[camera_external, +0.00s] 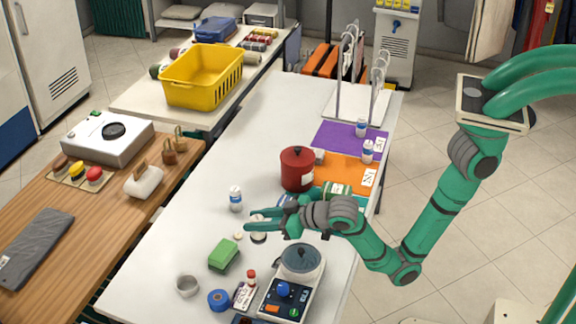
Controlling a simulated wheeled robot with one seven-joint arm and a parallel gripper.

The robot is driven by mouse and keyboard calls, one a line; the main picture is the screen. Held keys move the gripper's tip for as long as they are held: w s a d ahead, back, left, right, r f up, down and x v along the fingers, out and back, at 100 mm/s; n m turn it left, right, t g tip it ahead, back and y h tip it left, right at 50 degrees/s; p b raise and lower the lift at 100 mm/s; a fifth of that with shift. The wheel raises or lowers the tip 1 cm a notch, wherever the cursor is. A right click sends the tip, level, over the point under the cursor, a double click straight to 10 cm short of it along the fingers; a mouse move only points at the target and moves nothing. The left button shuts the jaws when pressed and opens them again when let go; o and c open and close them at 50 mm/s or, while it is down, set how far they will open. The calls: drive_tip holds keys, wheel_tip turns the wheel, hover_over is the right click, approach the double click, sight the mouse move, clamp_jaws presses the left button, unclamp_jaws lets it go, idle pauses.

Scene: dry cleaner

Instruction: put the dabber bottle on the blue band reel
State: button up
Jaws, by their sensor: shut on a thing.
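The blue band reel (218,300) lies flat on the white table near its front edge, with a dark hole in its middle. My gripper (257,222) is over the middle of the table, beyond the reel and to its right, shut on a small bottle. This small white and dark bottle (258,237) looks like the dabber bottle; the green fingers hide its upper part. I cannot tell whether its base touches the table. A white bottle with a blue label (235,199) stands apart, just beyond the fingers.
A green block (223,255) sits between my gripper and the reel. A grey ring (187,286), a red-capped bottle (251,277) and a scale (291,287) are near the reel. A red canister (298,169) stands behind my gripper. The table's left side is clear.

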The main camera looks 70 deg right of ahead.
drive_tip(key=s+a+r+n+y, duration=0.1)
drive_tip(key=s+a+n+y, duration=0.1)
drive_tip(key=s+a, duration=0.35)
drive_tip(key=shift+w+a+f, duration=1.5)
drive_tip(key=shift+w+f, duration=0.65)
drive_tip(key=shift+w, duration=0.05)
drive_tip(key=shift+w+a+f, duration=1.45)
drive_tip(key=shift+w+f, duration=0.75)
drive_tip(key=shift+w+a+f, duration=1.5)
drive_tip(key=shift+w+f, duration=0.65)
drive_tip(key=shift+w, duration=0.05)
drive_tip(key=shift+f, duration=0.4)
drive_tip(key=o, duration=1.1)
